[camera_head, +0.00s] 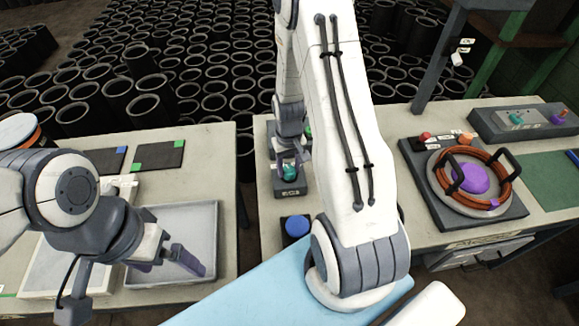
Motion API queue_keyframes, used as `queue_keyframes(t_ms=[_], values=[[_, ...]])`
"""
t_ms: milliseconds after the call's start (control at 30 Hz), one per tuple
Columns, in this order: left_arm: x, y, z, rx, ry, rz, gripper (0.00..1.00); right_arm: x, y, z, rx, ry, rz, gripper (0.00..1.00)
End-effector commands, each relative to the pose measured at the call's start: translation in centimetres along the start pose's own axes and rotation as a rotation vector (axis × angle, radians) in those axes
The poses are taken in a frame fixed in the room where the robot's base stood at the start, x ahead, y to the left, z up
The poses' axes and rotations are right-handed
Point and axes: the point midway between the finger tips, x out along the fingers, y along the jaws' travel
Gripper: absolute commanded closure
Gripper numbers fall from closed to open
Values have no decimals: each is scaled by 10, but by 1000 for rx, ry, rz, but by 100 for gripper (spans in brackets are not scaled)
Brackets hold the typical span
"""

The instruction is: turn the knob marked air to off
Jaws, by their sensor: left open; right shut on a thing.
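A teal knob (290,173) sits on a small dark box (291,188) on the middle bench, with a pale label below it too small to read. My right gripper (288,162) reaches down from above and is shut on this teal knob, its fingers partly covering it. Part of the box behind is hidden by my arm. My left gripper (182,262) is open and empty over the grey tray (208,215) on the left bench. I cannot read the air or off marks.
A blue button (297,226) stands on the bench in front. On the right, a dark fixture holds an orange ring (505,198) around a purple dome (470,178). Behind it a grey panel (490,124) carries another teal knob (516,118) and a purple knob (559,116). Black sleeves (149,107) fill the floor behind.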

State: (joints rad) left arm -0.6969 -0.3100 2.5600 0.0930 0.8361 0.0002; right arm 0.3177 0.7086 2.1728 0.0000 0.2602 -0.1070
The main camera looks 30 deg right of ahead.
Motion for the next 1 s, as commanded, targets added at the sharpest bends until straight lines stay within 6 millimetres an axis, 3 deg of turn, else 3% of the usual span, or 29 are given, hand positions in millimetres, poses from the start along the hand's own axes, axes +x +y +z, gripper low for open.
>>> queue_keyframes(t_ms=[400,867,900,967,1000], values=[[0,0,0,0,0,0,0,-1,0,0,-156,-2,0,100],[0,0,0,0,0,0,0,-1,0,0,-172,-1,0,100],[0,0,0,0,0,0,0,-1,0,0,-172,-1,0,46],[0,0,0,0,0,0,0,-1,0,0,-171,-1,0,23],[0,0,0,0,0,0,0,0,0,0,-171,-1,0,20]])
